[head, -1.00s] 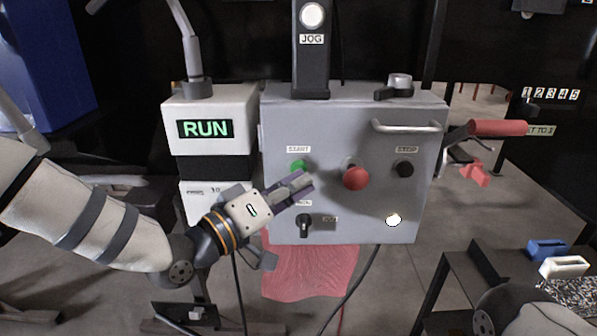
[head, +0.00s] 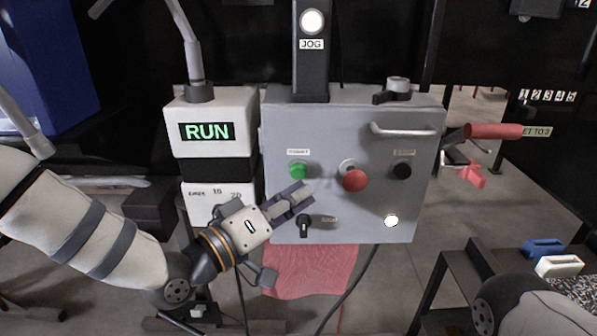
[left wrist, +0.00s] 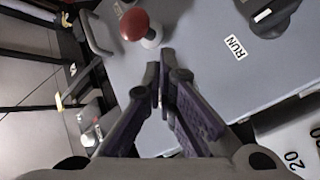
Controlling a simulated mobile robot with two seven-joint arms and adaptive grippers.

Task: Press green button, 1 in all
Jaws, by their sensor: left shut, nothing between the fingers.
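The green button (head: 298,171) sits under a white label at the upper left of the grey control box. My left gripper (head: 307,191) is shut and empty. In the head view its tips appear just below and slightly right of the green button, apart from it. In the left wrist view, my left gripper (left wrist: 160,78) shows with its fingertips together, and I cannot make out the green button there. The red mushroom button (head: 355,180) is right of the tips, and it also shows in the left wrist view (left wrist: 135,26). My right gripper is out of view.
The grey control box (head: 340,125) also has a black button (head: 402,171), a black selector (head: 304,227), a lit white lamp (head: 391,221) and a metal handle (head: 405,131). A display reading RUN (head: 205,131) is on the left. A red-handled lever (head: 492,131) projects at right.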

